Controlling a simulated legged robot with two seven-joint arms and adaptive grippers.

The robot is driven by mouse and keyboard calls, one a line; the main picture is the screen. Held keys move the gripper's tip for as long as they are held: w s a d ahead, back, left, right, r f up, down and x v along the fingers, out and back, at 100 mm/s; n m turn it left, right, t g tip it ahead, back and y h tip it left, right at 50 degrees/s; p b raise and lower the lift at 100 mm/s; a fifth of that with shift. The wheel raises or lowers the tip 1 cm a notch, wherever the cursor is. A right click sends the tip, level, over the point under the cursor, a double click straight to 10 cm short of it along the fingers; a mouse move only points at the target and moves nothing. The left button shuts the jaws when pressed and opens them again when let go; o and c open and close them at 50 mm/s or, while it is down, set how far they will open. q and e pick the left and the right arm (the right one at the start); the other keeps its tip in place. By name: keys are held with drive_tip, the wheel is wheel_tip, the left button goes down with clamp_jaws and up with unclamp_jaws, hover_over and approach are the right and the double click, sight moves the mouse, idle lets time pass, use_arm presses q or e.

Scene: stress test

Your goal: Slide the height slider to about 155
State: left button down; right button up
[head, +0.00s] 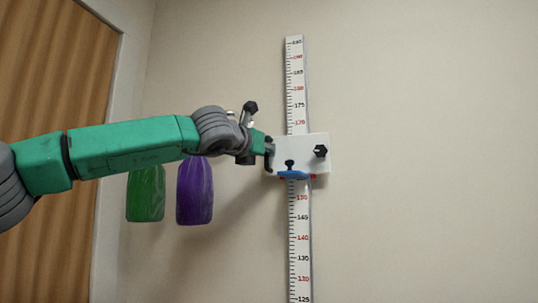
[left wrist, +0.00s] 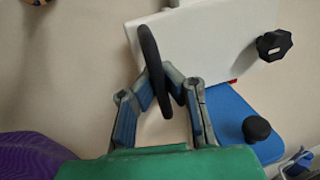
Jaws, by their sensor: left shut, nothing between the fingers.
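The height ruler (head: 297,240) stands upright on the wall. A small red edge (head: 313,177) shows at the plate's bottom, about one label step above 150. A blue piece (head: 293,175) sticks out at the plate's lower part. My left gripper (head: 268,147) is at the plate's left side, by a black curved handle. In the left wrist view its fingers (left wrist: 160,85) are drawn together by the black handle (left wrist: 150,50); whether they touch it is unclear. My right gripper is out of view.
A black knob (head: 320,151) sits on the plate's right half. A green object (head: 145,198) and a purple object (head: 195,192) show below my left forearm. A brown wooden panel (head: 45,90) with a pale frame is at the left. The wall right of the ruler is bare.

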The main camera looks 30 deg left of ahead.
use_arm(q)
drive_tip(key=shift+r, duration=0.1)
drive_tip(key=c, duration=1.7)
unclamp_jaws()
drive_tip(key=shift+s, duration=0.1)
drive_tip(key=shift+o, duration=0.5)
drive_tip(key=shift+s+a, duration=0.15)
drive_tip(key=shift+s, duration=0.05)
drive_tip(key=shift+w, duration=0.1)
drive_tip(key=s, duration=1.2)
drive_tip(key=shift+d, duration=0.2)
